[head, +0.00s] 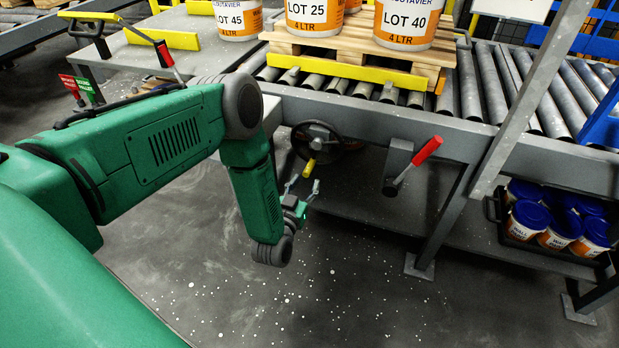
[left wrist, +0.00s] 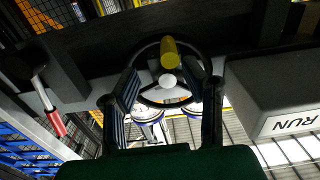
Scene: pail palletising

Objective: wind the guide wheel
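The guide wheel is a dark handwheel (head: 318,134) with a yellow crank handle (head: 309,168), mounted on the front side of the grey conveyor frame. In the left wrist view the wheel rim (left wrist: 140,62) and the yellow handle (left wrist: 170,52) show straight ahead. My left gripper (head: 302,188) is open and empty, just below the handle. In the left wrist view the handle lies beyond and between the spread fingers (left wrist: 170,95), and I see no contact. My right gripper is not in view.
A red-handled lever (head: 425,152) sits right of the wheel on the frame. Pails stand on a wooden pallet (head: 350,45) on the rollers. A crate of blue-lidded pails (head: 520,232) is on the lower shelf. The speckled floor (head: 330,290) in front is clear.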

